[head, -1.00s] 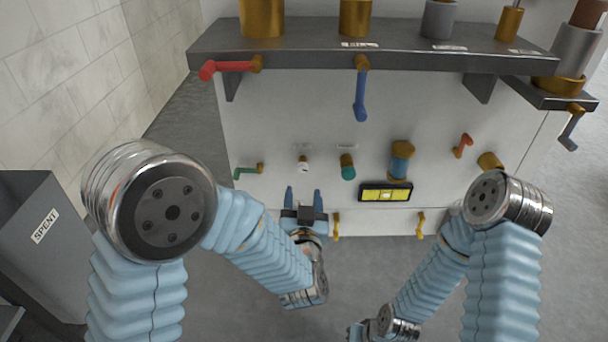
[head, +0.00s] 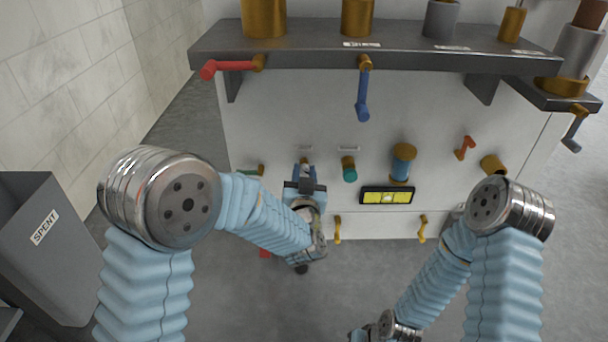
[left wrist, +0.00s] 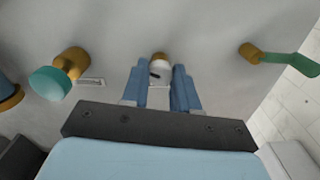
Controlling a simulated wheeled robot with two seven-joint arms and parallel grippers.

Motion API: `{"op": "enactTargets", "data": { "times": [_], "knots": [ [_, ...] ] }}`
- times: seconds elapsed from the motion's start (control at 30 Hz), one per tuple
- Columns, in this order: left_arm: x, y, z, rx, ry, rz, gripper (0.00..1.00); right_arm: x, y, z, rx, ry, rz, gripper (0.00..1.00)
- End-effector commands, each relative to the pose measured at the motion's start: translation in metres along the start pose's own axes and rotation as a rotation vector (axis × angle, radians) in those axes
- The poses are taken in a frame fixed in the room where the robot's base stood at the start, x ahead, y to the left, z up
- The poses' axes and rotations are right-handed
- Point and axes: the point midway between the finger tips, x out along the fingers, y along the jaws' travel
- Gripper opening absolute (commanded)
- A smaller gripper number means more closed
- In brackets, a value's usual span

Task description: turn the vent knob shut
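A small white knob with a brass base and a dark mark (left wrist: 157,72) sits on the pale front panel; I take it for the vent knob. My left gripper (head: 304,172) is at the panel, its two blue fingers on either side of this knob. In the left wrist view the fingers (left wrist: 159,88) lie close against the white knob and look shut on it. In the head view the gripper hides most of the knob. My right gripper (head: 362,332) is low at the bottom edge, and its fingers cannot be made out.
A teal knob (head: 349,170) is just right of the gripper, and a teal-handled lever (left wrist: 290,61) is on its other side. A yellow display (head: 387,196) and a blue cylinder (head: 402,163) are farther right. Red (head: 230,66) and blue (head: 362,97) levers hang above.

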Motion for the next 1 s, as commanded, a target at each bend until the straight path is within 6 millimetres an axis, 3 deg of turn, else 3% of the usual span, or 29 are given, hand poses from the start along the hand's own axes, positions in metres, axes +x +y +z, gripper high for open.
{"op": "enactTargets", "data": {
  "times": [0.03, 0.17, 0.57, 1.0],
  "knots": [
    [-0.0001, 0.0000, 0.0000, 0.000, 0.000, 0.000, 0.21, 0.0000, 0.0000, 0.0000, 0.000, 0.000, 0.000, 0.00],
    [-0.0002, 0.0000, 0.0000, 0.000, 0.000, 0.000, 0.01, 0.0000, 0.0000, 0.0000, 0.000, 0.000, 0.000, 0.00],
    [-0.0004, 0.0003, 0.0000, -0.073, 0.000, 0.000, 0.00, 0.0000, 0.0000, 0.0000, 0.000, 0.000, 0.000, 0.00],
    [-0.0004, 0.0002, 0.0004, -0.431, -0.001, 0.000, 0.00, 0.0000, 0.0000, 0.0000, 0.000, 0.000, 0.000, 0.00]
  ]
}}
